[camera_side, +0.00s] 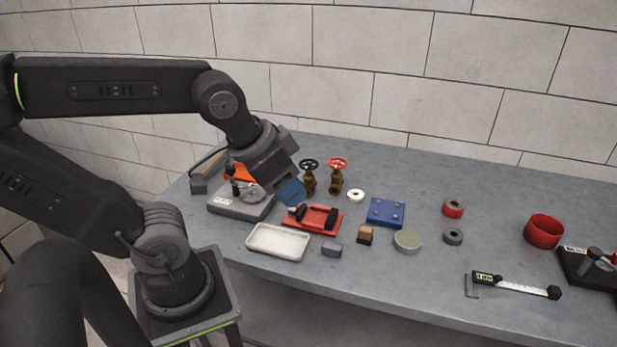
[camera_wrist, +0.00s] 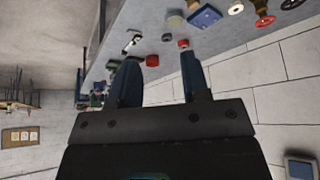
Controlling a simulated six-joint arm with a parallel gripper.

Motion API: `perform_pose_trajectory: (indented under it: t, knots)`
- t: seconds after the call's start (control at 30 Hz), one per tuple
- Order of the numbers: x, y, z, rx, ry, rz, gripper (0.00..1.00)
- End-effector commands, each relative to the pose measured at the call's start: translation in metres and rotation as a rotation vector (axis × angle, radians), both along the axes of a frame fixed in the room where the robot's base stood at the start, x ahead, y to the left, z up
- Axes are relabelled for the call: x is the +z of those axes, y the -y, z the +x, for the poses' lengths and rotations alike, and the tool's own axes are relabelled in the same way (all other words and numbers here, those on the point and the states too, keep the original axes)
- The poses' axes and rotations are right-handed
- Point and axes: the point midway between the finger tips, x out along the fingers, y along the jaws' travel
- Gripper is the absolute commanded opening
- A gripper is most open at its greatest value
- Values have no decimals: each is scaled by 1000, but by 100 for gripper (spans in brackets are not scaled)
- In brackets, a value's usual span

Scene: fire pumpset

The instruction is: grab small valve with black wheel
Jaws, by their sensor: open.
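The small valve with the black wheel (camera_side: 309,182) stands upright on the grey bench in the side view, with a brass body. Its black wheel shows at the top right edge of the wrist view (camera_wrist: 291,4), mostly cut off. A similar valve with a red wheel (camera_side: 337,180) stands just to its right. My gripper (camera_side: 291,193) is just left of the black-wheel valve in the side view, tilted, above the bench, and does not hold it. In the wrist view my gripper (camera_wrist: 158,75) has its two blue fingers apart with nothing between them.
A red fixture (camera_side: 313,218) and a white tray (camera_side: 278,243) lie in front of the valves. A grey plate device (camera_side: 240,203) is to the left. A white ring (camera_side: 355,196) and a blue block (camera_side: 385,213) are to the right. A block wall stands behind.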

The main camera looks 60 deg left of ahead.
Motion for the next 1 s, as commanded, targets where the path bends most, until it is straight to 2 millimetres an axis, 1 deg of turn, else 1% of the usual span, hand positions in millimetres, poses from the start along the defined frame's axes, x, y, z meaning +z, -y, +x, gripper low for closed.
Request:
perform_pose_trajectory:
  t: [0.07,0.4,0.43,0.67,0.77,0.83,0.87,0.97,1.0]
  knots:
    - [0,0,0,0,0,0,43]
    - [0,0,0,0,0,0,74]
    - [0,0,0,0,0,0,76]
    - [1,-1,2,-5,-2,6,76]
    - [3,-8,13,-42,-18,51,76]
    - [7,-18,28,-101,-43,113,76]
    - [8,-24,36,-134,-59,146,76]
    - [10,-49,70,-270,-124,271,76]
    - [10,-61,84,-331,-156,320,76]
